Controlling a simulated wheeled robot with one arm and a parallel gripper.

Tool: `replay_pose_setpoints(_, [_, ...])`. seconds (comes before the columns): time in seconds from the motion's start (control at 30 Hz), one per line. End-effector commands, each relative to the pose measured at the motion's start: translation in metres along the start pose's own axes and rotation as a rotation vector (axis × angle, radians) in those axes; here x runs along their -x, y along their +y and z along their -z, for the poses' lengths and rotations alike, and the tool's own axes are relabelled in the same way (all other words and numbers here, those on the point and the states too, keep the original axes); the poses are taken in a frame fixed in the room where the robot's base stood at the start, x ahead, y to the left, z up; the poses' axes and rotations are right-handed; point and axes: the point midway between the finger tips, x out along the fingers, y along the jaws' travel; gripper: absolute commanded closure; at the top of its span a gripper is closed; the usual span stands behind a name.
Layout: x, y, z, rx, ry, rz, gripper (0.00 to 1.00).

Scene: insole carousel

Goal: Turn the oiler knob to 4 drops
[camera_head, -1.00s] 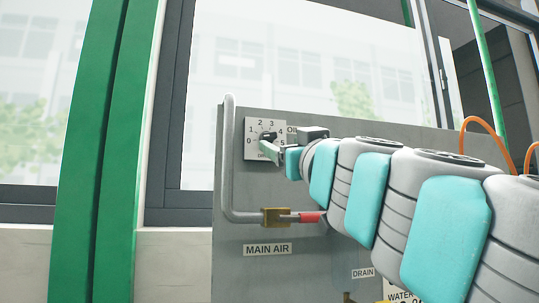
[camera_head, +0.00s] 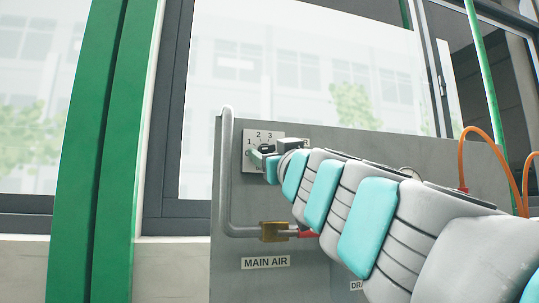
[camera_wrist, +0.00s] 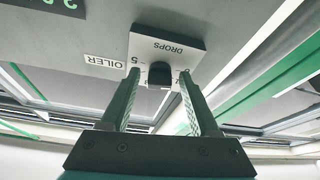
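The oiler dial plate (camera_head: 277,132) is a pale square on the grey panel, with 1, 2 and 3 readable in the head view. My gripper (camera_head: 259,153) is in front of it and covers the lower and right part of the scale. In the wrist view the plate (camera_wrist: 168,48) appears upside down, with "DROPS" and 5 showing. The black knob (camera_wrist: 160,74) lies between the two fingers of my gripper (camera_wrist: 160,82), which are apart with a gap on both sides. The knob's pointer setting cannot be read.
A grey pipe (camera_head: 227,180) runs down left of the dial to a brass fitting (camera_head: 274,232) above the "MAIN AIR" label (camera_head: 265,262). Orange hoses (camera_head: 487,130) rise at the right. A green post (camera_head: 98,150) stands left of the panel (camera_head: 330,135).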

Motion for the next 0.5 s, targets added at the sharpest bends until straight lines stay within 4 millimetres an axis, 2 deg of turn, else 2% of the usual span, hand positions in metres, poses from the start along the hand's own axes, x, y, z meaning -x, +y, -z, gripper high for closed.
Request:
replay_pose_setpoints(0.07, [0.0000,0.0000,0.0000,0.000,0.000,0.000,0.48])
replay_pose_setpoints(0.5, [0.0001,0.0000,0.0000,0.000,0.000,0.000,0.98])
